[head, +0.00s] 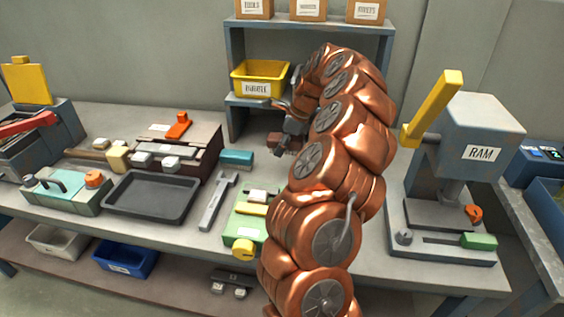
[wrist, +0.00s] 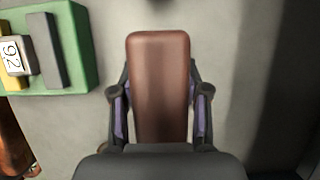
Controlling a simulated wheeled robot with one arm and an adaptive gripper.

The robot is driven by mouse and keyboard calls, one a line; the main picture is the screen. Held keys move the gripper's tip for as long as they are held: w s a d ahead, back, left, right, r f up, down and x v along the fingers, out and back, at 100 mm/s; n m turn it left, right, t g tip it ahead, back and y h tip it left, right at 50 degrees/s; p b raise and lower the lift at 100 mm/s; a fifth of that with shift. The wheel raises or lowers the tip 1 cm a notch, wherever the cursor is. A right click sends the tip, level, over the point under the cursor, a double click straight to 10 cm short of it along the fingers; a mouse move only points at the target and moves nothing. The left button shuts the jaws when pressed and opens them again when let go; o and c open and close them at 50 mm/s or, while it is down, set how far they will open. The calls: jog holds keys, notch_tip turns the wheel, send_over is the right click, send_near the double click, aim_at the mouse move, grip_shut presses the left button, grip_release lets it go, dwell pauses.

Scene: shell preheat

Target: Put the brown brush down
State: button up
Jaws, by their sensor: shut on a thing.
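The brown brush (wrist: 158,85) lies lengthwise between the two fingers of my gripper (wrist: 160,105) in the wrist view. The fingers are shut on its sides. Its far end points to the top of that view, over a plain grey surface. In the head view my gripper (head: 292,126) is near the back of the bench, in front of the shelf. A small brown part of the brush (head: 279,142) shows just below it; my copper arm hides some of this area. I cannot tell whether the brush touches the surface.
A teal block (head: 236,157), a grey wrench-like tool (head: 216,203) and a green fixture (head: 241,229) are left of my arm. A black tray (head: 152,196) is farther left. The RAM press (head: 484,125) stands at right. A yellow bin (head: 259,78) sits on the shelf.

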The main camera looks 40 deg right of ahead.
aim_at(279, 171)
jog(key=shift+f+p, duration=0.6)
jog(key=shift+f, duration=3)
jog(key=shift+s+f, duration=0.1)
jog(key=shift+f, duration=0.55)
jog(key=o, duration=1.2)
jog(key=shift+f, duration=0.1)
